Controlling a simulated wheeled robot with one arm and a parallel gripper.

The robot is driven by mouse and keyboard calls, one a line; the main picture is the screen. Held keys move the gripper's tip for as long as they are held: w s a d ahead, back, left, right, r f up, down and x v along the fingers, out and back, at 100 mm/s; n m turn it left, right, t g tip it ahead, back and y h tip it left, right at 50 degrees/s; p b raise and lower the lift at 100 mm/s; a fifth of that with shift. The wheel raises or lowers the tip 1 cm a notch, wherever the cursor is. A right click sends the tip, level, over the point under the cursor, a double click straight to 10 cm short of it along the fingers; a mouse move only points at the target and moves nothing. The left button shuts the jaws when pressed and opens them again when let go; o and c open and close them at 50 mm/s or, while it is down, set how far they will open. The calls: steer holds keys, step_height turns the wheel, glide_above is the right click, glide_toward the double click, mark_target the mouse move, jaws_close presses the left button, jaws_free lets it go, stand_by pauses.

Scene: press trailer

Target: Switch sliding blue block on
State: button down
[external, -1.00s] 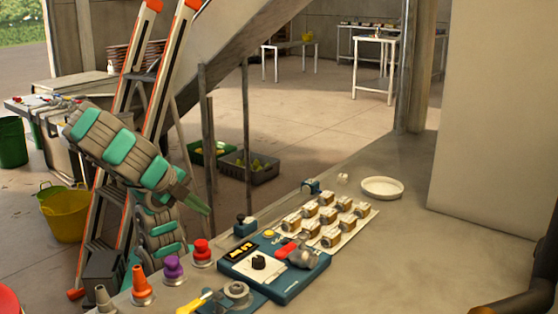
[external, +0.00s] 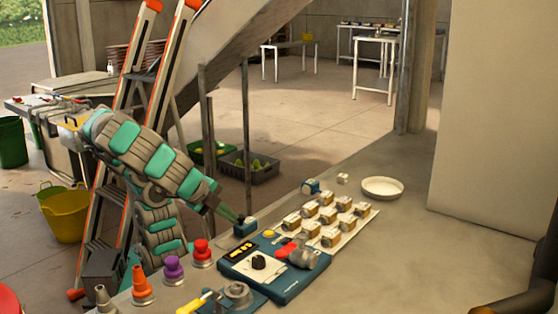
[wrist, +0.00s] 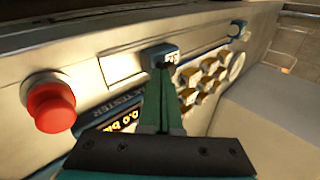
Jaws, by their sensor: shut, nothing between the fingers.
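A small blue block (external: 246,231) with a dark knob on top sits on the counter behind the dark blue tester panel. It also shows in the wrist view (wrist: 158,50), straight ahead of the fingers. My gripper (external: 237,217) is shut and empty, its fingers angled down to the block. In the wrist view my fingertips (wrist: 162,72) overlap the knob; I cannot tell whether they touch it. The knob is partly hidden by the fingers.
A second small blue device (external: 311,187) stands farther back. Red (external: 202,251), purple (external: 174,268) and orange (external: 142,286) knobs line the near left edge. Several brown-and-white switches (external: 327,215) and a white dish (external: 382,188) lie to the right. Bare counter lies right of them.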

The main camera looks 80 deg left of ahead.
steer(key=shift+w, duration=0.1)
steer(key=w+a+p, duration=0.2)
steer(key=w+a, duration=0.4)
steer(key=w+a+p, duration=0.2)
steer(key=w+a, duration=0.5)
steer(key=shift+w+a, duration=0.1)
steer(key=shift+a, duration=0.15)
steer(key=shift+d, duration=0.15)
steer(key=shift+s+d+b, duration=0.25)
steer(key=shift+s+b, duration=0.1)
steer(key=shift+b, duration=0.1)
steer(key=shift+s+d+r+b, duration=0.1)
steer(key=shift+s+d+b, duration=0.35)
steer(key=shift+s, duration=0.15)
steer(key=shift+s+d+b, duration=0.4)
steer(key=shift+s+b, duration=0.05)
steer(key=shift+s, duration=0.15)
steer(key=v, duration=1)
steer(key=shift+r, duration=0.3)
